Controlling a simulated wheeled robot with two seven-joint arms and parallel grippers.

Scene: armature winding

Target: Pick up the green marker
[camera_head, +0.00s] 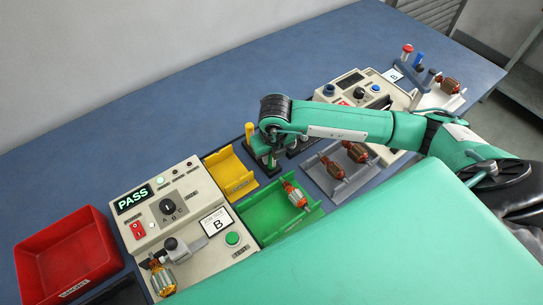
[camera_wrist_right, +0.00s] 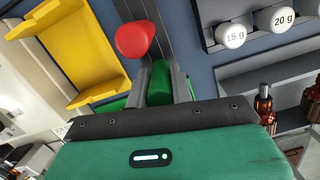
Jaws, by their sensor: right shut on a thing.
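My right gripper (camera_head: 269,160) points down behind the yellow tray, near the middle of the table. In the right wrist view, its fingers (camera_wrist_right: 160,82) are shut on the green marker (camera_wrist_right: 159,82), whose green body shows between them. The marker's lower part is hidden. A red rounded top (camera_wrist_right: 135,38) stands just beyond the fingers. A yellow marker (camera_head: 249,132) stands upright just left of the gripper in the head view. My left gripper is not in view.
A yellow tray (camera_head: 228,174) and a green tray (camera_head: 262,222) holding an armature (camera_head: 294,195) lie in front. A grey tray (camera_head: 348,186) holds armatures. A tester showing PASS (camera_head: 147,232) and a red bin (camera_head: 65,252) are left. White weights (camera_wrist_right: 230,36) stand near. The back table is clear.

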